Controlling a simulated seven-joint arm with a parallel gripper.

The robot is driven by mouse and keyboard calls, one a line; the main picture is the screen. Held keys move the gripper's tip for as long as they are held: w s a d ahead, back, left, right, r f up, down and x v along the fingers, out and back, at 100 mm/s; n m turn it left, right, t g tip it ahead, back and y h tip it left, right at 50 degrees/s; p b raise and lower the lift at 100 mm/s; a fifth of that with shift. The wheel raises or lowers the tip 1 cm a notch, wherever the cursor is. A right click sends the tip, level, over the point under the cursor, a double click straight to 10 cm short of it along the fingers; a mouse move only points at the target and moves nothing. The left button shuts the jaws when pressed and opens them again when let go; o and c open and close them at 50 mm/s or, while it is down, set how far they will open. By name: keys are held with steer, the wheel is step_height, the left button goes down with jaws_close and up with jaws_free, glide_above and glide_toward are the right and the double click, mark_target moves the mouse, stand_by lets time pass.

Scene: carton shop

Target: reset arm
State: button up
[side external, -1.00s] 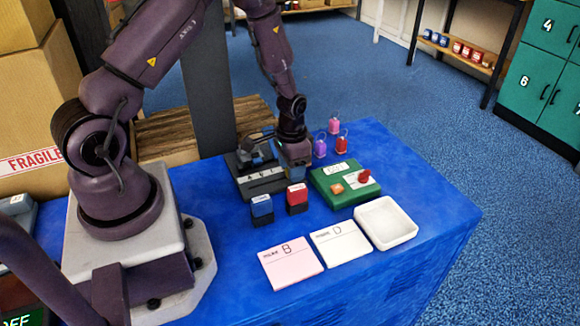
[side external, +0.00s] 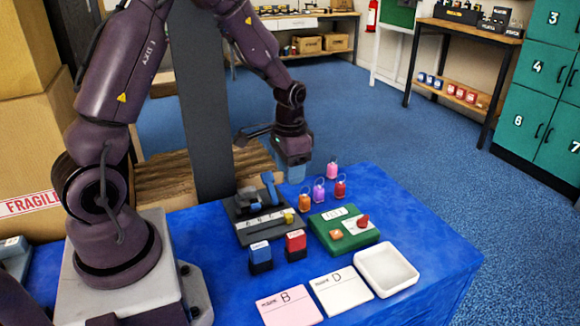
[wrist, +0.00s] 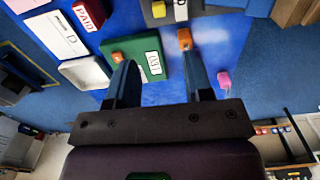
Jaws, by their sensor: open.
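My gripper (side external: 296,172) hangs above the back of the blue-covered table, pointing down. In the wrist view its two fingers (wrist: 161,82) are apart with nothing held between them. Below it in the side view stand small tags with loops: orange (side external: 305,202), purple (side external: 319,195), red (side external: 340,190) and pink (side external: 332,170). The gripper is clear of them. A black device (side external: 250,231) with a blue lever and a yellow piece is to the lower left of the gripper.
A green box (side external: 336,243) with a red knob stands before the tags. A blue stamp (side external: 260,258) and red stamp (side external: 295,246), a pink card (side external: 289,307), white card (side external: 340,291) and white tray (side external: 401,270) are in front. A dark post (side external: 203,110) rises behind.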

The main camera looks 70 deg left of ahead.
steer(key=shift+r, duration=0.2)
steer(key=s+d+r+t, duration=0.2)
steer(key=s+d+r, duration=0.4)
steer(key=r, duration=0.4)
steer(key=s+d+r+t, duration=0.3)
steer(key=s+d+r, duration=0.3)
steer(key=s+r, duration=0.3)
steer(key=shift+d+r+t, duration=0.3)
steer(key=shift+d+r, duration=0.1)
steer(key=shift+r, duration=0.25)
